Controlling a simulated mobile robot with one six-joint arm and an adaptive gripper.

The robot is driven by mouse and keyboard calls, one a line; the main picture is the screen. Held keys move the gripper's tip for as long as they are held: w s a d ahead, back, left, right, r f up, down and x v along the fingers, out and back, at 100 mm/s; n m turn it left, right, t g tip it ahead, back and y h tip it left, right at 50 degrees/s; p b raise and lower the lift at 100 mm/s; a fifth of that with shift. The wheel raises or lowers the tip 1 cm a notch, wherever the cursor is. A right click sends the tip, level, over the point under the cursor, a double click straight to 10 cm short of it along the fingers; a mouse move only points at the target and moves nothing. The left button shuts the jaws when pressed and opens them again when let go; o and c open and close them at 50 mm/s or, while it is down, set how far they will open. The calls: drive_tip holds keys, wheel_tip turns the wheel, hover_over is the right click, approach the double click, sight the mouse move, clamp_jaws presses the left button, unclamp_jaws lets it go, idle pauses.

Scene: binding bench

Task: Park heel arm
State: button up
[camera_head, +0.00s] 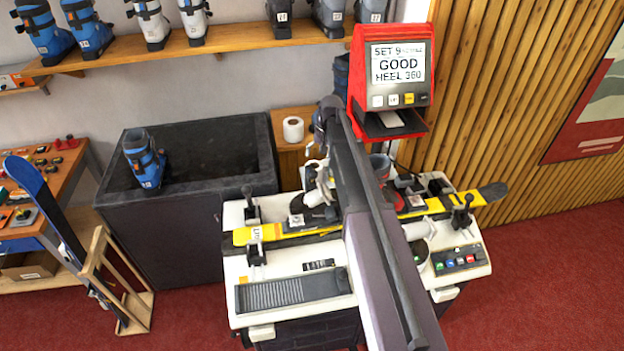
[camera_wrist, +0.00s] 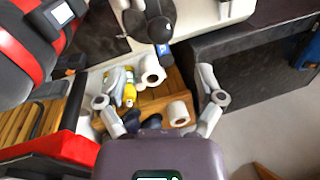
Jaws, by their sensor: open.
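The white test bench (camera_head: 290,262) holds a yellow ski (camera_head: 278,235) clamped lengthwise. My arm crosses in front of its middle and hides part of the binding area, so I cannot pick out the heel arm for certain in the head view. In the wrist view, a black arm-like part with a rounded end and a blue label (camera_wrist: 160,30) lies ahead of the fingers; it may be the heel arm. My gripper (camera_wrist: 160,88) is open, with its fingers wide apart and nothing held between them. The red display (camera_head: 398,70) reads "SET 9", "GOOD", "HEEL 360".
A wooden stand (camera_wrist: 150,100) with white rolls (camera_wrist: 178,112) and a yellow bottle (camera_wrist: 129,92) shows beyond my fingers. A dark bin (camera_head: 205,160) with a blue boot (camera_head: 145,160) stands left of the bench. Black clamp levers (camera_head: 252,205) rise from the bench top.

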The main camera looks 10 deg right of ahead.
sight(314, 171)
drive_tip(key=shift+w+a+f+b, duration=0.1)
drive_tip(key=shift+a+f+b, duration=0.2)
drive_tip(key=shift+f+b, duration=1.25)
drive_tip(key=shift+w+a+f+b, duration=0.1)
drive_tip(key=shift+a+f+b, duration=0.2)
drive_tip(key=shift+f+b, duration=1.2)
drive_tip(key=shift+a+f+b, duration=0.3)
drive_tip(key=shift+f+b, duration=1.05)
drive_tip(key=shift+f, duration=0.35)
